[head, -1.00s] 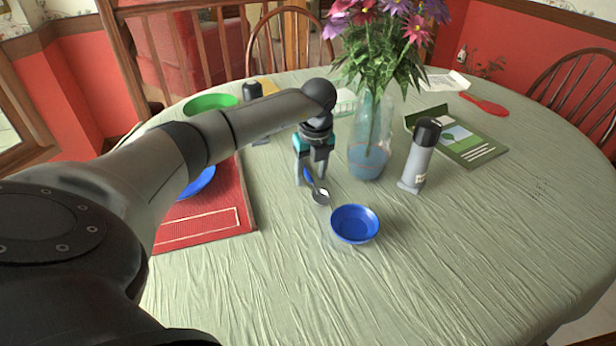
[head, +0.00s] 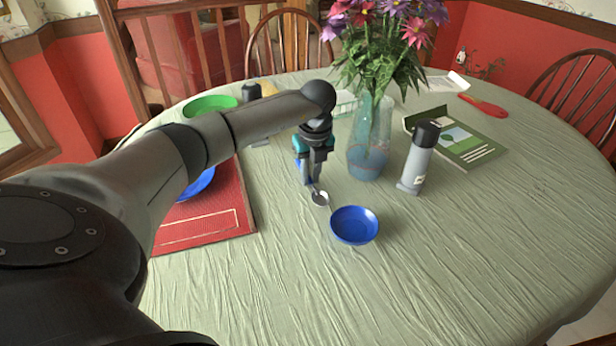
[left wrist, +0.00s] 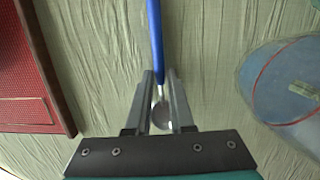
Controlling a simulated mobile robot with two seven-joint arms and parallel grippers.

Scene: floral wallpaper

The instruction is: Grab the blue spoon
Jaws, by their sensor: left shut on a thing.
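The blue spoon has a blue handle and a silver bowl (head: 320,198). It lies on the table between the red placemat and the blue bowl. In the left wrist view its blue handle (left wrist: 155,35) runs away from the jaws, and its silver bowl lies between the fingers. My left gripper (head: 313,182) points down at the spoon, with its fingers shut on the spoon near where handle and bowl meet. It also shows in the left wrist view (left wrist: 160,75). In the head view the fingers hide most of the handle. My right gripper is not in view.
A blue bowl (head: 355,225) stands just in front and to the right. A glass vase of flowers (head: 368,150) and a grey bottle (head: 418,158) stand to the right. A red placemat (head: 225,208) lies left. The front tablecloth is clear.

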